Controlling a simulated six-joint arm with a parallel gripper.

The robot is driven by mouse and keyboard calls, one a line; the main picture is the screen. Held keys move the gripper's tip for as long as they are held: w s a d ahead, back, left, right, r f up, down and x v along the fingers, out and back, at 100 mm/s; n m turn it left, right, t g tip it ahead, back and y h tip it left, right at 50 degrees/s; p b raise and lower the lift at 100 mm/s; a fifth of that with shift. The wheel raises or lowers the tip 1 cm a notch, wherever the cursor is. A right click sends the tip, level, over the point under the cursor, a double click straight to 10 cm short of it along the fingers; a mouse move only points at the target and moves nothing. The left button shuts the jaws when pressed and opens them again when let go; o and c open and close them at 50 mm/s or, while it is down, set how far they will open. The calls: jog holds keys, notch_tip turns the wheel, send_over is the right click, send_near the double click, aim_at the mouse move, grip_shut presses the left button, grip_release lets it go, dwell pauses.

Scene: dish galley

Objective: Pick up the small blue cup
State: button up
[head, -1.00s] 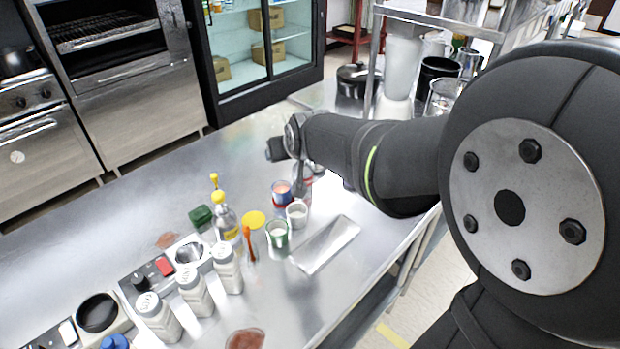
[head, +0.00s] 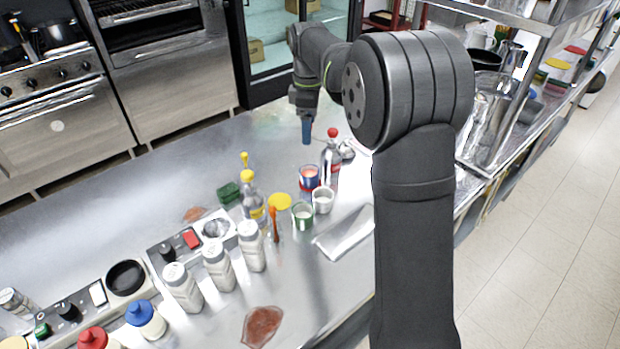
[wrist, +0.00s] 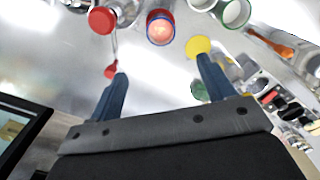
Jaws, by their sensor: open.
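The small blue cup (head: 309,178) stands upright on the steel counter, with a red band low on its side and pinkish contents. In the wrist view the cup (wrist: 160,28) shows at the top middle, beyond the fingertips and roughly in line with the gap between them. My gripper (head: 306,141) points down behind the cup in the head view, apart from it. In the wrist view my gripper (wrist: 161,76) has its two blue fingers spread, with nothing between them.
A red-capped bottle (head: 332,150) stands close right of the cup. A white cup (head: 323,200) and a green cup (head: 302,215) stand in front. A yellow-topped bottle (head: 252,197) and yellow disc (head: 280,201) are left. A metal tray (head: 345,232) lies front right. The counter's far left is clear.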

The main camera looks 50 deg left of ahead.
aim_at(310, 173)
jog(key=f, duration=1.7)
jog(key=shift+d, duration=0.2)
jog(key=c, duration=1.2)
jog(key=shift+r, duration=0.25)
jog(key=shift+r, duration=4.75)
